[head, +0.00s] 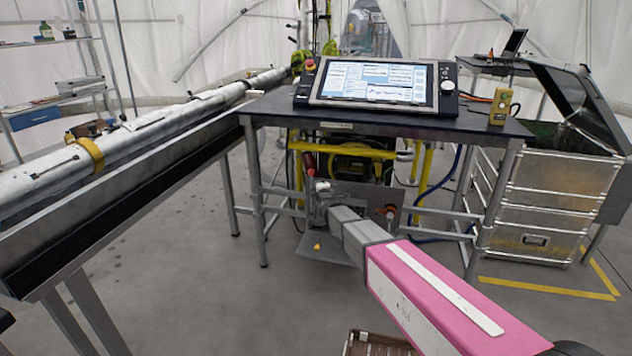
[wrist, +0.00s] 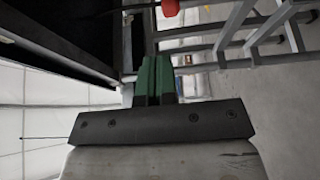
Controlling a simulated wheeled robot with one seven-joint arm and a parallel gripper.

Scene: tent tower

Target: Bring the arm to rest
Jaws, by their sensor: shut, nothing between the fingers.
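My gripper (wrist: 155,62) shows in the wrist view as two green fingers pressed together, with nothing between them. They stand out from a dark crossbar with bolts. In the head view my pink and grey arm (head: 430,295) reaches from the lower right toward the middle of the picture. Its grey far end stops in front of the space below the dark table (head: 262,104). I cannot make out the fingers there. A red item (wrist: 170,7) shows just beyond the fingertips at the top of the wrist view; whether it touches them I cannot tell.
A tilted control panel (head: 375,82) and a yellow box (head: 500,106) are on the table. A long pipe (head: 130,143) on a stand runs along the left. Metal cases (head: 540,200) stand at right, and a brown crate (head: 375,345) at the bottom. Grey floor lies open left of centre.

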